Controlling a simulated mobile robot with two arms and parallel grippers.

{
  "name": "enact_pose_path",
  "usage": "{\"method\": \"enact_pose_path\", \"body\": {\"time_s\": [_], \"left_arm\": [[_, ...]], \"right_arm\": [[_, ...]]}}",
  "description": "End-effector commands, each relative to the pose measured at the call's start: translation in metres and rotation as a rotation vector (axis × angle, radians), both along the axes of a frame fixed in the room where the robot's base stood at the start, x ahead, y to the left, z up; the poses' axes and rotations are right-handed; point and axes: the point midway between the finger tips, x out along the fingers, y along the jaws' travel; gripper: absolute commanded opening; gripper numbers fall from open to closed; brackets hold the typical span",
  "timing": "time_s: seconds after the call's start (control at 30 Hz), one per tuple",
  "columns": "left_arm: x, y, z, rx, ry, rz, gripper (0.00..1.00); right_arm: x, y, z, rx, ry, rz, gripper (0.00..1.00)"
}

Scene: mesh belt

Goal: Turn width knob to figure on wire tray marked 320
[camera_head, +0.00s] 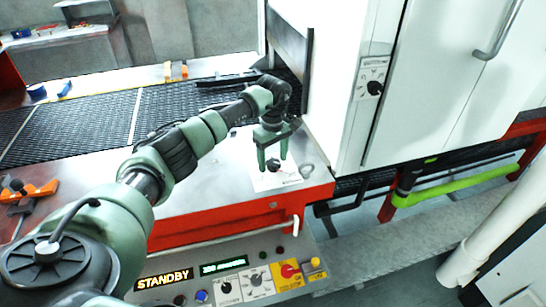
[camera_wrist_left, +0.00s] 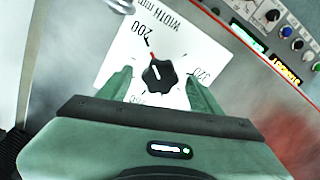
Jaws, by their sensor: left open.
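The width knob (camera_wrist_left: 160,76) is black and lobed, on a white plate (camera_wrist_left: 178,42) lettered WIDTH mm. In the left wrist view its red pointer is toward the 200 mark. A 320 mark stands to the right of the knob; a lower left figure is partly hidden. My left gripper (camera_wrist_left: 162,92) is open, its green fingers on either side of the knob; I cannot tell whether they touch it. In the head view the left gripper (camera_head: 273,164) is over the plate (camera_head: 291,180). A dark flat item (camera_head: 226,79) lies on the belt, with no readable figure.
A control panel (camera_head: 240,284) below shows STANDBY and a green display, with several knobs and buttons. The dark mesh belt (camera_head: 100,118) runs behind my left arm. A white cabinet (camera_head: 335,90) stands close right of the gripper. An orange tool (camera_head: 40,188) lies at left.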

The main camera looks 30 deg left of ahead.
Motion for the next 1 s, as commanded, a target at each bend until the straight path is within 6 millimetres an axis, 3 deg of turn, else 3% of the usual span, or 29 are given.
{"method": "enact_pose_path", "body": {"time_s": [0.17,0.3,0.4,0.73,1.0], "left_arm": [[0.000,0.000,0.000,0.000,-0.001,0.000,0.65],[0.000,0.000,0.000,0.000,-0.001,0.000,0.26],[0.000,0.000,0.000,0.000,-0.001,-0.001,0.02],[0.000,0.000,0.000,0.000,-0.001,0.049,0.02],[0.000,0.000,-0.001,0.000,-0.001,0.225,0.02]], "right_arm": [[0.000,0.000,0.000,0.000,0.000,-0.001,0.36],[0.000,0.000,0.000,0.000,0.000,-0.001,0.36],[0.000,0.000,0.000,0.000,0.000,-0.001,0.36],[0.000,-0.001,-0.004,-0.001,0.000,-0.001,0.36],[0.000,-0.001,-0.012,-0.001,0.001,-0.001,0.36]]}}
